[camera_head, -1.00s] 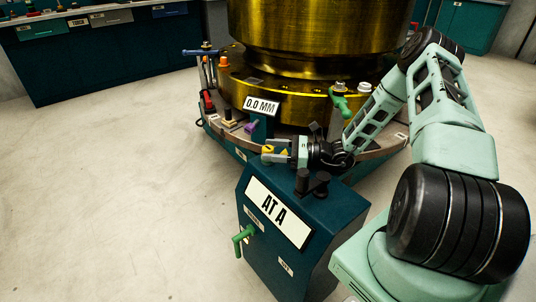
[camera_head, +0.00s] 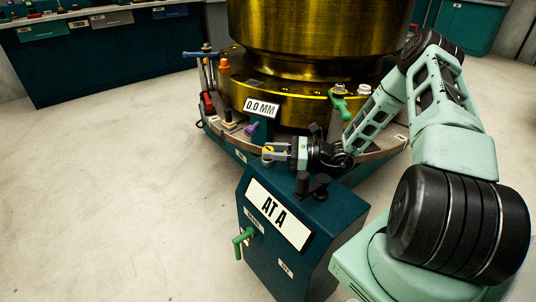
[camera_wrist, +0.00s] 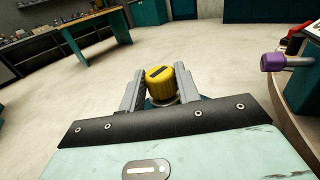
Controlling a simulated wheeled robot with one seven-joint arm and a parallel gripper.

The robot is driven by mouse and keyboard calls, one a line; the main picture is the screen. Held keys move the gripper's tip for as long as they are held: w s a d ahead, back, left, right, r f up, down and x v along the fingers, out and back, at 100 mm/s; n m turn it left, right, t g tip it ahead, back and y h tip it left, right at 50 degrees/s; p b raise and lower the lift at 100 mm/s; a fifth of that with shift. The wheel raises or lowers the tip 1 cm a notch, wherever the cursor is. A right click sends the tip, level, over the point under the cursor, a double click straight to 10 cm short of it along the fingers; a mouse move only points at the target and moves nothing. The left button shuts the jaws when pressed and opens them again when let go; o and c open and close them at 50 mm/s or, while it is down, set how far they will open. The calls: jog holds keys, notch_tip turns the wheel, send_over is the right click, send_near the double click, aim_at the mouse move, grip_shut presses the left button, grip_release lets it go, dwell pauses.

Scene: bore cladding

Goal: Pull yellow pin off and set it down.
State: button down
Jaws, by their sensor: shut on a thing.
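The yellow pin (camera_wrist: 160,80) has a round yellow head with a dark slot on its face. It sits between the two grey fingers of my gripper (camera_wrist: 161,92) in the wrist view, which are shut on it. In the head view the yellow pin (camera_head: 267,151) is a small patch at the fingertips of my gripper (camera_head: 272,153), just above the far edge of the teal "AT A" cabinet (camera_head: 322,221). The pin's lower part is hidden, so I cannot tell whether it is still seated.
A purple-headed pin (camera_wrist: 274,62) sticks out at the right, close to the curved platform edge. The "0.0 MM" sign (camera_head: 262,107) stands before the brass cylinder (camera_head: 315,35). A green handle (camera_head: 242,240) juts from the cabinet. Open floor (camera_head: 120,180) lies left.

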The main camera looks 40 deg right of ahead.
aim_at(273, 149)
jog(key=shift+r+p, duration=0.95)
jog(key=shift+r, duration=0.1)
jog(key=shift+r+p, duration=0.7)
jog(key=shift+p, duration=0.05)
jog(key=shift+r, duration=0.15)
jog(key=shift+r+p, duration=1.95)
jog(key=shift+p, duration=0.15)
